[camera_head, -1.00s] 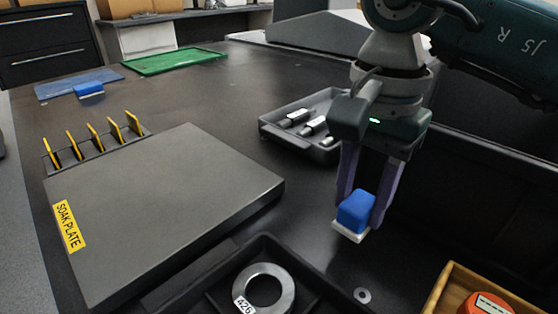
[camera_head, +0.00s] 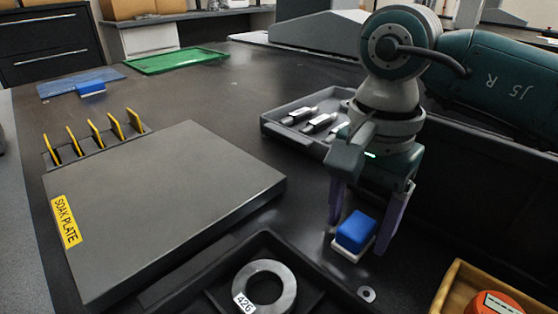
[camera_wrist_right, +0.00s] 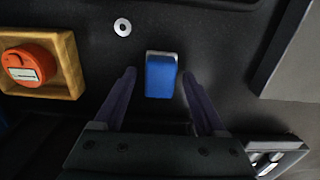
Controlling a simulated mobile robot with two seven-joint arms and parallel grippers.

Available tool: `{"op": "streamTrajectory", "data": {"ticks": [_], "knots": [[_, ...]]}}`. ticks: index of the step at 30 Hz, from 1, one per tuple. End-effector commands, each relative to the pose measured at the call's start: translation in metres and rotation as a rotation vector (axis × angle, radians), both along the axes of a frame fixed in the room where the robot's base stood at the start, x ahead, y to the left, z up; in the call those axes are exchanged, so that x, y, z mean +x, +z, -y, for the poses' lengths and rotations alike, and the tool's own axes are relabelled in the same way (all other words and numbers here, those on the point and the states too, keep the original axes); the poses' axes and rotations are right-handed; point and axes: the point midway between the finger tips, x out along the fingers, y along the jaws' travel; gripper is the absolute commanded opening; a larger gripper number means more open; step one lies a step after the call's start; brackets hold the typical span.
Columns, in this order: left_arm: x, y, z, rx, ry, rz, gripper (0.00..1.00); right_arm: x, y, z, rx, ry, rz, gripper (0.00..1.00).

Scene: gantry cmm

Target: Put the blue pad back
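A blue pad (camera_head: 355,231) with a white underside rests on the dark table, right of the soak plate. It also shows in the right wrist view (camera_wrist_right: 161,77). My right gripper (camera_head: 362,238) is open above it, with a purple finger on each side. The right wrist view shows gaps between the pad and both fingers (camera_wrist_right: 159,74). A second blue-and-white block (camera_head: 90,88) sits at the front edge of a flat blue mat (camera_head: 72,82) at the far left. My left gripper is not in view.
The soak plate (camera_head: 165,200) fills the left-centre. Yellow cards stand in a rack (camera_head: 92,150) behind it. A grey tray (camera_head: 285,135) holds metal parts. A dark tray holds a ring (camera_head: 278,285). A washer (camera_head: 367,293) and a wooden box (camera_head: 447,290) are near the front.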

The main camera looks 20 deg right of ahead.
Motion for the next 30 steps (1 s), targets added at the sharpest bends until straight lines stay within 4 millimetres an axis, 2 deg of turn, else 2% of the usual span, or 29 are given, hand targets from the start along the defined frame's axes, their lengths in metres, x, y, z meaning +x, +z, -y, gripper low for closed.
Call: {"op": "streamTrajectory", "data": {"ticks": [6,10,14,21,25,30], "knots": [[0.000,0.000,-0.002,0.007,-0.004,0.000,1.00,0.000,0.001,0.000,0.000,0.000,0.000,0.74],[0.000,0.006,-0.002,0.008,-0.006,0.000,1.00,0.001,0.010,0.000,0.000,0.000,0.002,0.74],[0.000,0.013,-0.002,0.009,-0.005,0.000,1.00,0.001,0.035,0.001,-0.002,0.000,0.005,0.74],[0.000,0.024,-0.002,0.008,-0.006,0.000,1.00,0.002,0.090,0.001,-0.002,0.001,0.006,0.74],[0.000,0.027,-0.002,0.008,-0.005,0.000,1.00,0.001,0.110,0.001,-0.001,0.000,0.004,0.74],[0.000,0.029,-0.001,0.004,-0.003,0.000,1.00,0.001,0.123,0.001,-0.001,0.000,0.001,0.74]]}}
